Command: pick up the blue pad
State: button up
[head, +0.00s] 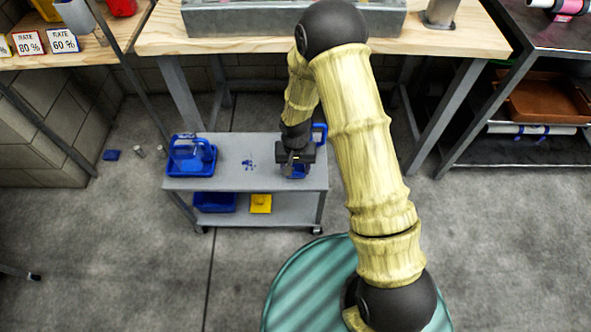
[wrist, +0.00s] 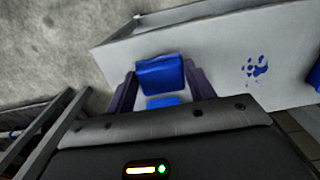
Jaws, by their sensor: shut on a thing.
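My gripper (head: 296,168) is over the right end of the grey cart's top. In the wrist view its two dark fingers (wrist: 161,84) stand on either side of a blue pad (wrist: 160,74), shut on it. A smaller blue patch shows just below it, between the fingers; I cannot tell whether it is the same piece. In the head view the blue pad (head: 295,174) is mostly hidden under my gripper. I cannot tell whether it touches the cart top.
The cart (head: 225,178) bears a blue caddy (head: 192,158) at its left and blue splatter marks. A blue tray (head: 214,202) and yellow item (head: 261,204) are on its lower shelf. Another flat blue piece (head: 111,155) lies on the floor. A wooden bench (head: 215,45) stands behind.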

aim_at(296, 169)
notch_tip(296, 169, up, 7)
jog(key=shift+f+p, duration=0.1)
jog(key=shift+p, duration=0.65)
jog(key=shift+o, duration=0.9)
jog(key=shift+c, duration=0.6)
jog(key=shift+d, duration=0.1)
